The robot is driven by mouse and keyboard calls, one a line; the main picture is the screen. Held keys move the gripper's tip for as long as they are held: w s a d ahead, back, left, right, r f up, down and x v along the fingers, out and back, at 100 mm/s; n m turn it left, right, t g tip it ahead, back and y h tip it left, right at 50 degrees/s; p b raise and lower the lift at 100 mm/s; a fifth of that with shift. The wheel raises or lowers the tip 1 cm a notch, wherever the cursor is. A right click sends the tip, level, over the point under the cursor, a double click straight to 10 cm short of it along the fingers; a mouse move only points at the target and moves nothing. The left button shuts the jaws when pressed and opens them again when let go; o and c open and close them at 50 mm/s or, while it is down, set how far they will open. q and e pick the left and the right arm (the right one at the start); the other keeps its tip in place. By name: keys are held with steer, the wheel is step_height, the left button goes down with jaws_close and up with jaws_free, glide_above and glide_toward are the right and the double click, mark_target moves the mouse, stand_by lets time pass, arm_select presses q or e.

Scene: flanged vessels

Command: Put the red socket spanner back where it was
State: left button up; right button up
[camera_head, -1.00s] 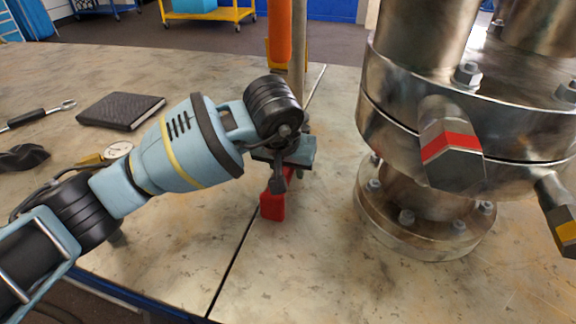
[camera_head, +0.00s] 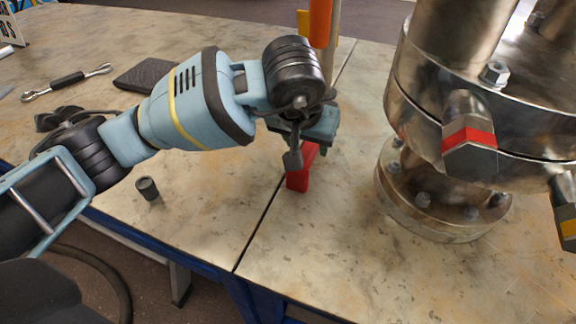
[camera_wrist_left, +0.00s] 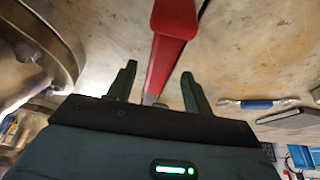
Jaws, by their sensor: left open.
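A red bar (camera_head: 298,178) with a blocky end shows just below my left gripper (camera_head: 312,130) in the head view. In the left wrist view the red bar (camera_wrist_left: 170,45) runs between the two spread fingers, with a small grey metal part at its lower end. My left gripper (camera_wrist_left: 159,74) is open around the bar and not closed on it. I take this bar for the red socket spanner, but its socket is not clearly visible. Whether it touches the table cannot be told. My right gripper is not in view.
A large flanged metal vessel (camera_head: 440,205) stands close on the right, with a red-banded hexagonal piece (camera_head: 470,140) sticking out. An orange upright (camera_head: 320,22) stands behind the gripper. The front middle is clear.

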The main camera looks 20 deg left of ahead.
arm_select(q)
steer(key=s+p, duration=0.1)
steer(key=s, duration=0.7)
steer(key=shift+p, duration=0.3)
steer(key=shift+s, duration=0.35)
